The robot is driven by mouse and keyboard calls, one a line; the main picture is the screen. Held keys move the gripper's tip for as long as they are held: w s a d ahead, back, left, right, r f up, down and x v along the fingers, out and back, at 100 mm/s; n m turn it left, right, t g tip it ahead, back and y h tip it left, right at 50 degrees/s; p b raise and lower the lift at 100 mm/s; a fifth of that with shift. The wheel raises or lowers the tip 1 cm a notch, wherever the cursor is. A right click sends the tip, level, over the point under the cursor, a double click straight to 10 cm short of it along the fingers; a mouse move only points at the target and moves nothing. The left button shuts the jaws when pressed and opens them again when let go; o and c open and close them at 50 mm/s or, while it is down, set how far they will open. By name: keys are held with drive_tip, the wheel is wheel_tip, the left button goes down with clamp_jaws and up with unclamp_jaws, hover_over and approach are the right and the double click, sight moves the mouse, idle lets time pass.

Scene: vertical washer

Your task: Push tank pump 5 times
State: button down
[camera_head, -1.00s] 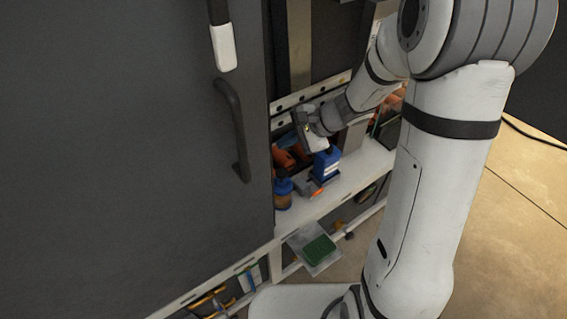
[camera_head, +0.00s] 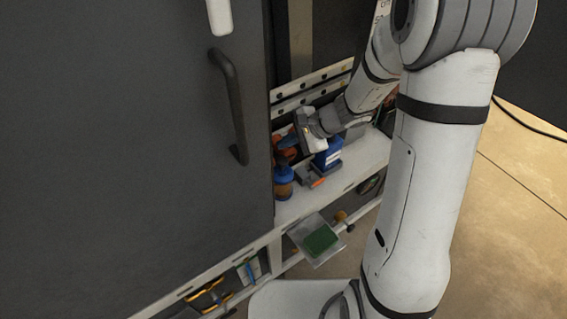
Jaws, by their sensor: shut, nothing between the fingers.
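My gripper (camera_head: 298,141) is at the end of my arm, above the white shelf of the washer frame. Its fingers are small and partly hidden, pointing down and left near red-orange and blue items. They appear shut and empty. A small bottle with a blue top and amber lower part (camera_head: 283,183) stands upright on the shelf, below and left of my gripper. A blue box-like container with a white label (camera_head: 327,157) stands just right of it. I cannot tell which item is the tank pump, or whether my gripper touches anything.
A large dark door with a black handle (camera_head: 232,105) fills the left. The white shelf (camera_head: 345,178) holds small grey and orange items. A tray with a green pad (camera_head: 318,241) sits lower down. Tan floor is open at right.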

sight(282, 159)
drive_tip(key=shift+f+b, duration=1.15)
drive_tip(key=shift+f, duration=0.4)
idle(0.8)
drive_tip(key=shift+s+f+b, duration=0.1)
drive_tip(key=shift+f+b, duration=0.3)
drive_tip(key=shift+b, duration=0.2)
drive_tip(key=shift+f+b, duration=1.2)
drive_tip(key=shift+f, duration=0.05)
idle(0.8)
drive_tip(key=shift+r, duration=0.1)
drive_tip(key=shift+r+p, duration=1.05)
drive_tip(key=shift+r, duration=0.55)
drive_tip(key=shift+r+p, duration=1.75)
drive_tip(key=shift+r, duration=0.75)
